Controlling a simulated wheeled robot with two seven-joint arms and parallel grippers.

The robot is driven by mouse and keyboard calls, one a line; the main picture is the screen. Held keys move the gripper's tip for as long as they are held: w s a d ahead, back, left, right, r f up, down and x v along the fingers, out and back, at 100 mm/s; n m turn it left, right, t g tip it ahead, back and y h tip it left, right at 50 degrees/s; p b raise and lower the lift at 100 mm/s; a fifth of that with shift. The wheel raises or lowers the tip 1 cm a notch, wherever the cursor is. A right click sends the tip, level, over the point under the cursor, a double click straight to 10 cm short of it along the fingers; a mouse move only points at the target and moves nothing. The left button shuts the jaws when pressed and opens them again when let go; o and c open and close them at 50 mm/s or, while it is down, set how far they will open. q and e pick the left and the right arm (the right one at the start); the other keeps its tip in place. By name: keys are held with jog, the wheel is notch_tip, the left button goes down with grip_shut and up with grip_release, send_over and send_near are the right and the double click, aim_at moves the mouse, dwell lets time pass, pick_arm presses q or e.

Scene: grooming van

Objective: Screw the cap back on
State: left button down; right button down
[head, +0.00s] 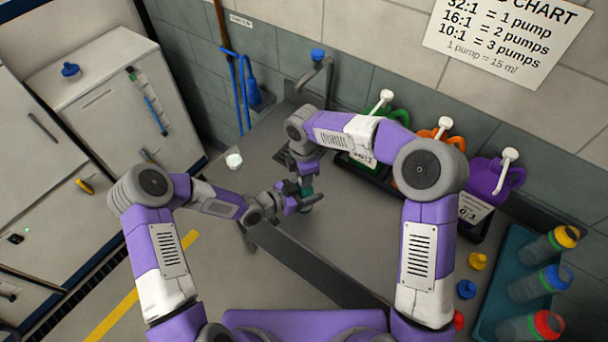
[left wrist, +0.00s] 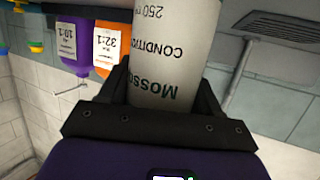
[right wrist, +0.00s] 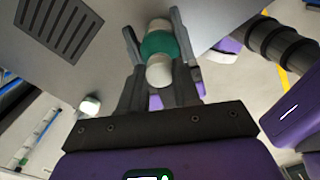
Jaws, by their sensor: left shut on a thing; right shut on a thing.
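A pale bottle (left wrist: 158,55) with dark lettering fills the space between the fingers of my left gripper (left wrist: 160,95). That gripper is shut on it. My left gripper (head: 288,200) is low over the counter in the head view. My right gripper (right wrist: 155,50) comes from above and is shut on a green cap (right wrist: 160,45) with a pale rounded top. The cap shows as a small green patch in the head view (head: 306,190). Pale material shows just beyond the cap. I cannot tell whether cap and bottle are threaded together. The bottle is mostly hidden in the head view.
A small white object (head: 234,161) stands on the counter left of my grippers. Pump jugs, including a purple one (head: 492,182), line the wall. A teal tray (head: 492,290) holds several bottles at right, with loose caps (head: 466,289) beside it. A drain (right wrist: 60,25) is nearby.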

jog(key=m, duration=0.3)
jog(key=c, duration=0.8)
grip_release()
jog(key=shift+r, duration=2.25)
jog(key=shift+c, duration=0.4)
